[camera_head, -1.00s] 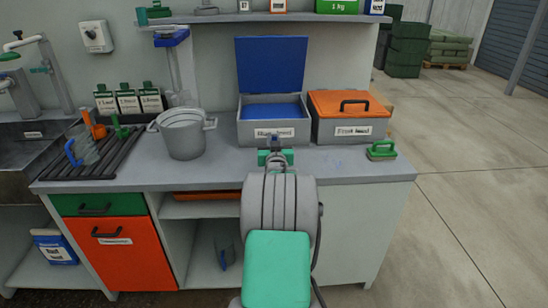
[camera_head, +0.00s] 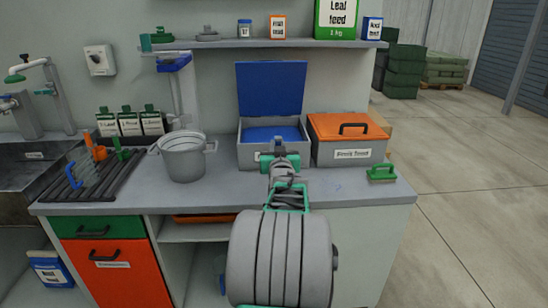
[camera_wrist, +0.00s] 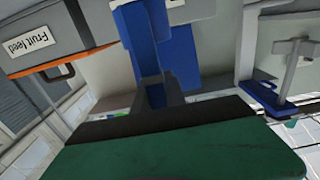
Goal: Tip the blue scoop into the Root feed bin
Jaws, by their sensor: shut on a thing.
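The open bin (camera_head: 246,147) stands on the counter with its blue lid (camera_head: 271,86) raised and blue contents showing inside. Its label is mostly hidden by my arm, so I cannot read it as Root feed. My gripper (camera_head: 279,149) is at the front of this bin, seen from behind. In the wrist view my gripper (camera_wrist: 163,92) is shut on a blue piece, which looks like the blue scoop (camera_wrist: 143,50). The raised blue lid may overlap it there. The scoop's bowl and its contents cannot be made out, and the scoop is hidden in the head view.
The Fruit feed bin (camera_head: 345,142), orange lid shut, stands close on the right. A grey bucket (camera_head: 183,163) is on the left, beside a rack (camera_head: 60,188) with coloured-handled tools. A green brush (camera_head: 381,173) lies at the right. A shelf (camera_head: 220,44) runs above.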

